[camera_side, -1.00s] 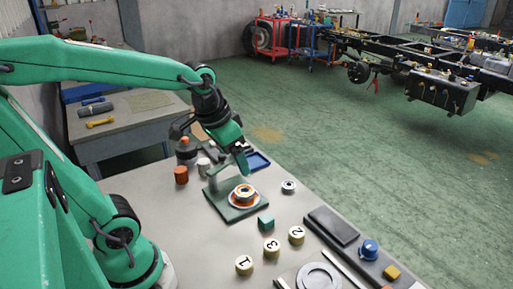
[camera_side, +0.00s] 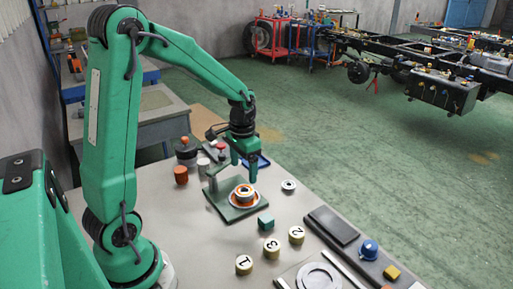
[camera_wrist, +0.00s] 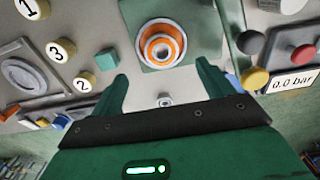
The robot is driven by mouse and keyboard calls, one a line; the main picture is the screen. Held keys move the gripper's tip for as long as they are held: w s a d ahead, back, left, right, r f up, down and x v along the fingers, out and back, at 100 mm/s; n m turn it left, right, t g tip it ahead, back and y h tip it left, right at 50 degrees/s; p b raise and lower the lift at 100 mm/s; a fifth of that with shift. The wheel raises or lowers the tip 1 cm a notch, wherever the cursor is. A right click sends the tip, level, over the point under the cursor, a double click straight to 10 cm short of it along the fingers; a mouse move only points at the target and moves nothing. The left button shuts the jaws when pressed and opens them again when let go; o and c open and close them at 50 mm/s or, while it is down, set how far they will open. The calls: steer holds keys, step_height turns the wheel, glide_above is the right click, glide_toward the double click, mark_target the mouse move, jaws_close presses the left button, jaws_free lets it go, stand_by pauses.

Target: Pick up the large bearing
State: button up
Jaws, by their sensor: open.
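A round orange-and-white ringed part (camera_side: 244,192), which looks like the large bearing, sits on a green base plate (camera_side: 218,205). In the wrist view the ringed part (camera_wrist: 161,45) lies just beyond my fingertips, near the middle, with its bore facing the camera. A smaller silver ring (camera_side: 289,185) lies on the bench to its right; it also shows between my fingers in the wrist view (camera_wrist: 165,100). My gripper (camera_side: 245,172) points down above the ringed part, apart from it. Its two fingers (camera_wrist: 162,70) are spread and hold nothing.
A teal cube (camera_side: 265,223) and numbered cylinders (camera_side: 271,248) stand in front of the plate. A grey post (camera_side: 212,184) rises at the plate's back left. A dark tray (camera_side: 333,225) and a blue knob (camera_side: 369,250) are to the right. Bare bench lies left of the plate.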

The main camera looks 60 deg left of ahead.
mark_target(245, 190)
steer(key=shift+w+a+f, duration=0.1)
steer(key=shift+a+f, duration=0.05)
steer(key=shift+f, duration=3.85)
steer(key=c, duration=1.3)
steer(key=shift+r, duration=0.1)
steer(key=shift+r, duration=0.75)
steer(key=r, duration=0.1)
steer(key=d+r, duration=0.1)
steer(key=r, duration=0.1)
steer(key=d+r, duration=0.2)
steer(key=d, duration=0.1)
steer(key=s+d+r, duration=0.1)
steer(key=d+r, duration=0.1)
steer(key=d, duration=0.2)
steer(key=s+d+r, duration=0.1)
steer(key=d+r, duration=0.1)
steer(key=d, duration=0.1)
steer(key=shift+s+d+r, duration=0.2)
steer(key=shift+s, duration=0.05)
